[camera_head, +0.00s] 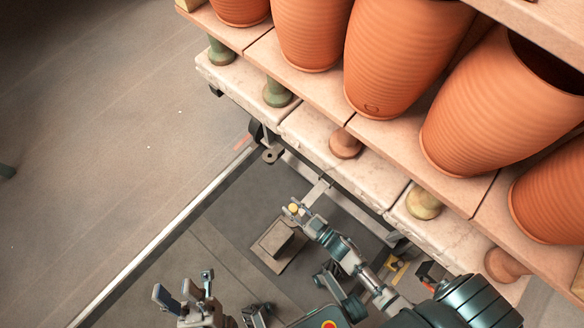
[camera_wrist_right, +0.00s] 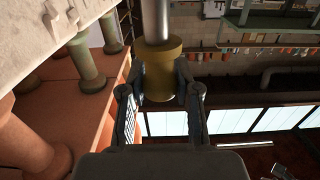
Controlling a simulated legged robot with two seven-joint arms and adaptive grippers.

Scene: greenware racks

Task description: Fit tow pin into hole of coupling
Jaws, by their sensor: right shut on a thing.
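The tow pin has a brass-coloured collar (camera_wrist_right: 160,72) and a grey steel shaft (camera_wrist_right: 155,20), seen in the right wrist view. My right gripper (camera_wrist_right: 162,80) is shut on the collar, one finger on each side. In the head view my right gripper (camera_head: 297,209) is low at the centre, with a small yellowish end of the pin (camera_head: 293,208) at its tip. A dark fitting with a round hole (camera_head: 271,155), apparently the coupling, sits at the cart's edge, above and left of the gripper and apart from it. My left gripper (camera_head: 183,292) is open and empty at lower left.
A kiln-cart deck of pale blocks (camera_head: 310,130) carries shelves with several large terracotta pots (camera_head: 400,60) on short props (camera_head: 345,144), close above my right arm. A metal rail (camera_head: 165,233) runs along the floor at left. A flat grey block (camera_head: 274,240) lies below the right gripper.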

